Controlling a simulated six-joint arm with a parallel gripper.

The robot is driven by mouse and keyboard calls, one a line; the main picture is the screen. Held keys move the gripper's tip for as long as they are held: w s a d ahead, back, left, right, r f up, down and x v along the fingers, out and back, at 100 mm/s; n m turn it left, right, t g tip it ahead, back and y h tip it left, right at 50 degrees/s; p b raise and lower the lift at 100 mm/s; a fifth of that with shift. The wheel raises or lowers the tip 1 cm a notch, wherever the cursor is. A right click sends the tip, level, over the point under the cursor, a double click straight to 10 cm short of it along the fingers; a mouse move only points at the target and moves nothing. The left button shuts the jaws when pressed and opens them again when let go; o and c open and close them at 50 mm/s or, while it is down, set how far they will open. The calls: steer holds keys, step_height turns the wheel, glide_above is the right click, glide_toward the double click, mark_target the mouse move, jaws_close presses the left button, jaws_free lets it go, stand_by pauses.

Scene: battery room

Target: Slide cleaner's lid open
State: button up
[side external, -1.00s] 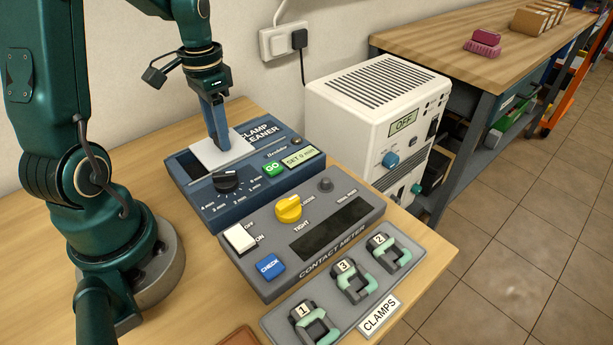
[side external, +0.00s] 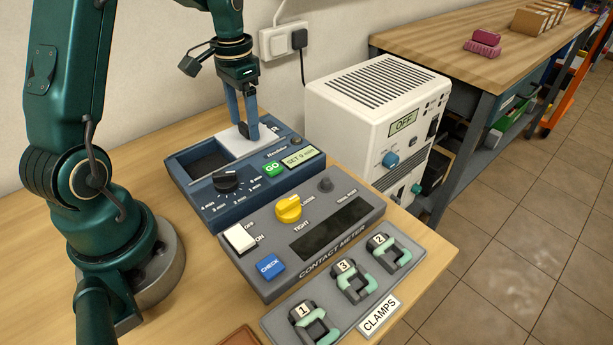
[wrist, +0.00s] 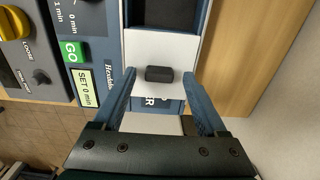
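The blue clamp cleaner (side external: 232,207) sits on the wooden bench. Its white lid (side external: 232,147) is at the right end of its track, and a dark open well (side external: 205,163) shows to its left. In the wrist view the lid (wrist: 140,47) carries a small black knob (wrist: 159,74), and part of the dark well (wrist: 163,14) shows beyond it. The lid covers most of the "CLAMP CLEANER" lettering. My gripper (side external: 244,128) is over the lid. In the wrist view its fingers (wrist: 160,76) are apart on either side of the knob, with gaps between.
The cleaner has a black dial (side external: 226,181), green GO button (side external: 272,169) and display (side external: 299,158) reading "SET 0 min". The contact meter (side external: 318,240) stands in front, then a tray of numbered clamps (side external: 352,278). A white power unit (side external: 350,120) reading OFF stands to the right.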

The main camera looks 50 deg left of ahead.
mark_target(245, 125)
steer(key=shift+r, duration=2.6)
steer(key=shift+d, duration=0.1)
steer(key=s+d+r+m+t, duration=0.2)
steer(key=s+d+r+t, duration=0.1)
steer(key=d+r, duration=0.6)
steer(key=s+d+f+n+t, duration=0.2)
steer(key=s+d+f, duration=0.2)
steer(key=s, duration=0.5)
steer(key=shift+d+f+t, duration=0.3)
steer(key=shift+d+f, duration=0.05)
steer(key=shift+d, duration=0.9)
